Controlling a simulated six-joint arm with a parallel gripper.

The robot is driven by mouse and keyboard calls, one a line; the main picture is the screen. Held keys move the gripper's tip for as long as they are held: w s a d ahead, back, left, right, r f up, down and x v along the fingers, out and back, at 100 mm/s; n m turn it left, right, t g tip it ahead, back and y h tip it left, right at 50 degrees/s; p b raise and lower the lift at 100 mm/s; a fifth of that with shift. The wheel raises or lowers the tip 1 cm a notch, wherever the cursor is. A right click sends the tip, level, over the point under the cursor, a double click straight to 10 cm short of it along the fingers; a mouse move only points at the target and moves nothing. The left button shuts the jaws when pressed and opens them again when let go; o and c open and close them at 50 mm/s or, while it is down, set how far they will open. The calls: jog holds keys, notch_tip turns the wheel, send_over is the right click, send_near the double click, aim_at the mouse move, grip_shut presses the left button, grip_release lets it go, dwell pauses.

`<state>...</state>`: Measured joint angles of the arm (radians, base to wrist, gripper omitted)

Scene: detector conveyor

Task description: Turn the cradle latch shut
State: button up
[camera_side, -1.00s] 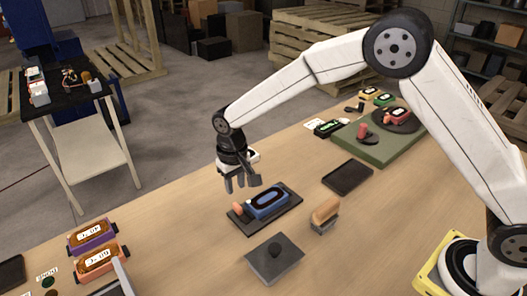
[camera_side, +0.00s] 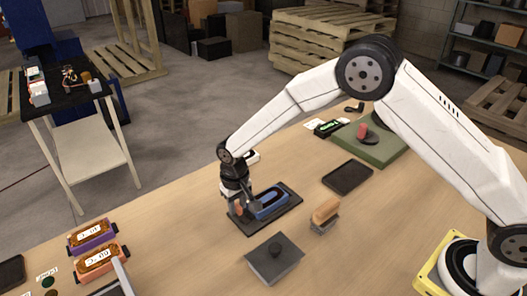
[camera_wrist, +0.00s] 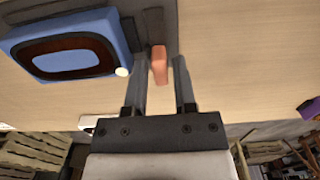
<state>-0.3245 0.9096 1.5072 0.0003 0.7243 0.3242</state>
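The cradle is a dark plate (camera_side: 285,212) on the wooden bench, with a blue detector (camera_side: 270,201) seated in it. The latch is a salmon-coloured lever at the cradle's left end; in the side view it is mostly hidden by my fingers. In the wrist view the latch (camera_wrist: 159,65) stands between my two fingers, with a gap visible on each side. My gripper (camera_wrist: 159,58) is open around the latch, and it shows low over the cradle's left end in the side view (camera_side: 242,210). The blue detector (camera_wrist: 65,50) is left of my fingers in the wrist view.
A grey plate with a dark knob (camera_side: 274,258) and a wooden-handled block (camera_side: 325,212) stand in front of the cradle. A black tray (camera_side: 348,177) and a green board (camera_side: 362,149) lie to the right. Purple (camera_side: 92,236) and orange (camera_side: 100,262) detectors lie at the left.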

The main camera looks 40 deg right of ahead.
jog(key=shift+f, duration=0.1)
grip_shut()
jog(key=shift+n, duration=0.3)
jog(key=n, duration=0.3)
jog(key=shift+a+n, duration=0.35)
jog(key=shift+n, duration=0.05)
jog(key=n, duration=0.4)
jog(key=shift+s+a+n, duration=0.25)
jog(key=shift+a+n, duration=0.05)
jog(key=shift+a, duration=0.05)
jog(key=n, duration=0.4)
jog(key=shift+s+a+n, duration=0.25)
jog(key=shift+s+n, duration=0.05)
jog(key=shift+s, duration=0.05)
jog(key=shift+s+n, duration=0.2)
jog(key=shift+n, duration=0.9)
jog(key=shift+s+n, duration=0.15)
jog(key=shift+n, duration=0.95)
